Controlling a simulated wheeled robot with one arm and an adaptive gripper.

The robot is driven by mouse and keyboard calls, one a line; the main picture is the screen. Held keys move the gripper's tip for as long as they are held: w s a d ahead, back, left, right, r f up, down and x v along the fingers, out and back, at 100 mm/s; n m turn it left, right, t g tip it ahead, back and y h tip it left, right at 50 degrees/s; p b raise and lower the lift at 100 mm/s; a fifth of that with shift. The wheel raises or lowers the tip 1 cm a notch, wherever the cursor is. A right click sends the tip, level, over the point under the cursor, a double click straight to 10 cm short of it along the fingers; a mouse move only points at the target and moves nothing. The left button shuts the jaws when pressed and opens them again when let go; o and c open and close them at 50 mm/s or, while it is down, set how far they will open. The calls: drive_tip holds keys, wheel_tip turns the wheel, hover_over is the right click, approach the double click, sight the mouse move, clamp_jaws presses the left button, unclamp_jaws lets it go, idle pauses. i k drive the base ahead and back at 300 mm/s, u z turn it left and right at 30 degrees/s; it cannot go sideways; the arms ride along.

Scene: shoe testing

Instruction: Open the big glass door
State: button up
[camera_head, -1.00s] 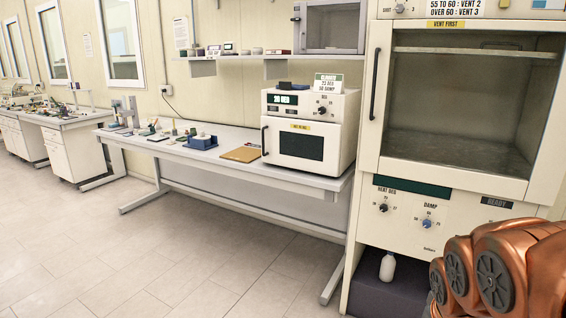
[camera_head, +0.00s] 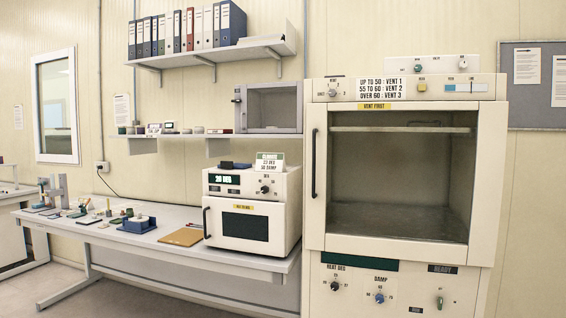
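The big glass door (camera_head: 397,238) is on the front of the tall cream cabinet at the right. It has a cream frame around a large pane, and an empty shelf shows behind it. The door looks shut. Its black vertical handle (camera_head: 314,163) is on the left side of the frame. A yellow "VENT FIRST" label (camera_head: 374,106) is above the pane. A sign (camera_head: 383,88) on top lists vent numbers by ranges. Dials and a "READY" display (camera_head: 442,269) sit below the door. My gripper is not in view.
A small oven (camera_head: 251,210) stands on the bench left of the cabinet. The bench (camera_head: 150,250) also holds small items and a brown clipboard (camera_head: 182,237). A wall shelf (camera_head: 215,54) carries binders. A vent knob (camera_head: 333,93) and a top control box (camera_head: 432,68) are above the door.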

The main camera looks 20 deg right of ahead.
sight(491, 143)
drive_tip(key=u, duration=0.4)
drive_tip(key=i, duration=1.7)
drive_tip(key=z, duration=0.4)
